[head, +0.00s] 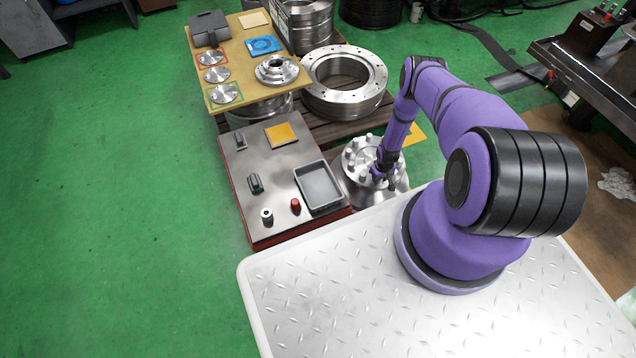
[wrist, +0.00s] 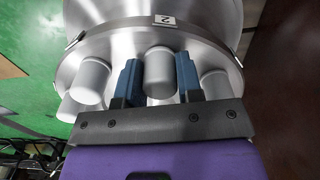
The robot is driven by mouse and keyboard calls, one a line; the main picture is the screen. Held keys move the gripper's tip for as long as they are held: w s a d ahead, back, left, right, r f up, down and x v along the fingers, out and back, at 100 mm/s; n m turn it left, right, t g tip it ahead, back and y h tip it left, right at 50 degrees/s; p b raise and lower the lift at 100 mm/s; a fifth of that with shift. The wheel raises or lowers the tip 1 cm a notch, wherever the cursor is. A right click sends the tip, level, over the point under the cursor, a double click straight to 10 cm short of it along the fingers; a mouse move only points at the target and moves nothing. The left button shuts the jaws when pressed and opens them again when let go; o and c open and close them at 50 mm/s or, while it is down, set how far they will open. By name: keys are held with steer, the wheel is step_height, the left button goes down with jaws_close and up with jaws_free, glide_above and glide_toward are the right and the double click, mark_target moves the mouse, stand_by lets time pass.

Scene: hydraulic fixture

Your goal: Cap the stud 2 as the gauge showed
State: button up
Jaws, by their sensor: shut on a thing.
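A round metal fixture (head: 358,152) stands right of the steel-topped bench, with several pale grey cylinders around its top. In the wrist view, a tag marked 2 (wrist: 164,20) sits on the fixture's rim. The grey cylinder (wrist: 159,72) nearest this tag is between the two blue fingers of my gripper (wrist: 158,82), which is shut on it. It looks upright on the fixture; I cannot tell whether it is a bare stud or a cap over one. Another grey cylinder (wrist: 90,80) stands beside the left finger. In the head view my gripper (head: 380,174) is over the fixture, its fingertips partly hidden.
The bench holds an empty grey tray (head: 319,187), a red cylinder (head: 295,206), a black-and-silver cylinder (head: 267,216), a green-and-dark part (head: 255,184) and a yellow pad (head: 281,134). A wooden board (head: 236,62) with discs and a large metal ring (head: 318,95) stand behind.

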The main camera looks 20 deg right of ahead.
steer(key=shift+f, duration=0.1)
stand_by(0.3)
steer(key=o, duration=1)
step_height(320, 180, up, 11)
steer(key=shift+f, duration=0.1)
